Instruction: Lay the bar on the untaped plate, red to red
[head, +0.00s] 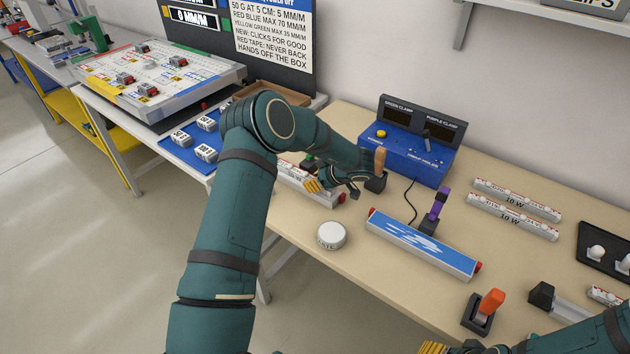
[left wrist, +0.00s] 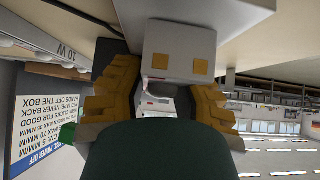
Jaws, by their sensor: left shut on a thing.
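My left gripper (head: 322,184) reaches back to the left, low over the bench, with its yellow fingers at a white bar-shaped piece (head: 293,173) with a red end. It is closed, seemingly on this piece; the fingers hide the contact. In the left wrist view the yellow fingers (left wrist: 158,100) stand either side of something pale, with a grey-white block (left wrist: 178,48) beyond. A long blue-and-white plate (head: 420,243) with red ends lies at the bench's middle. I cannot make out tape on it. My right gripper (head: 435,348) barely shows at the bottom edge.
A blue meter box (head: 415,150) stands at the back. A purple clamp handle (head: 438,205), a round white tin (head: 331,235) and an orange-handled clamp (head: 483,308) stand around the plate. Two white 10 W bars (head: 512,216) lie right.

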